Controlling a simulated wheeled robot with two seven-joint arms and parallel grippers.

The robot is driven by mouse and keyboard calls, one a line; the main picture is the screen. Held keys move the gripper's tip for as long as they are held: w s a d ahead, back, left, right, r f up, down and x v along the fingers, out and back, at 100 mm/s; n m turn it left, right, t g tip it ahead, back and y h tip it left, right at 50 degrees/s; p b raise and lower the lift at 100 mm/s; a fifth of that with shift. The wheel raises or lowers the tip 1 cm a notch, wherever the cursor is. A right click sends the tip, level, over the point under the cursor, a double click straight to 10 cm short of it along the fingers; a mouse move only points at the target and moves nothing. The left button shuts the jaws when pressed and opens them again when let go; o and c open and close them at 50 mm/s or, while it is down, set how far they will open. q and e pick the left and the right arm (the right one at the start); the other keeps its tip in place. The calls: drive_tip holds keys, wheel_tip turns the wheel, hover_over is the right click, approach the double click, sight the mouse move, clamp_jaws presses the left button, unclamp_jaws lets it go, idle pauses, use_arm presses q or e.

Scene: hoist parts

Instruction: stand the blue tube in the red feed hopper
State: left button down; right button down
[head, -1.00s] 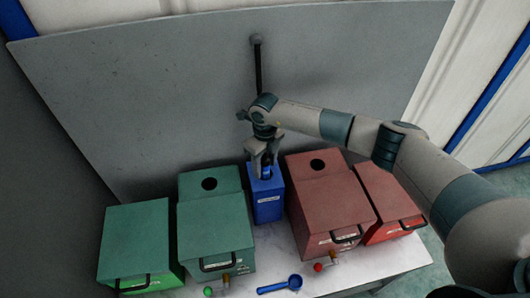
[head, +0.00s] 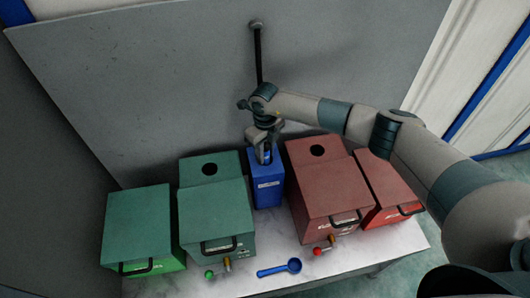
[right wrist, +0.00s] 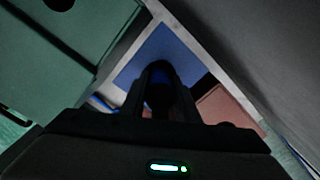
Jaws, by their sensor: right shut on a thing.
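The red feed hopper (head: 325,188) stands right of centre on the table in the head view, with a round dark hole in its raised back top. My right gripper (head: 265,158) points down at the top of the narrow blue box (head: 267,188) between the green and red hoppers. It is shut on the blue tube, which shows only as a dark bluish round end between the fingers in the right wrist view (right wrist: 158,78). The tube's lower part is hidden, so its depth in the blue box cannot be told. My left gripper is out of view.
A green hopper (head: 216,213) with a hole and a lower green box (head: 140,225) stand left. A smaller red box (head: 385,195) stands right. A blue scoop (head: 279,268) lies in front. A grey panel (head: 150,90) rises behind.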

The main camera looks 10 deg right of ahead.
drive_tip(key=shift+r+p, duration=2.1)
drive_tip(key=shift+r, duration=1.8)
drive_tip(key=shift+r+p, duration=1.4)
drive_tip(key=shift+r, duration=1.6)
drive_tip(key=shift+d, duration=0.1)
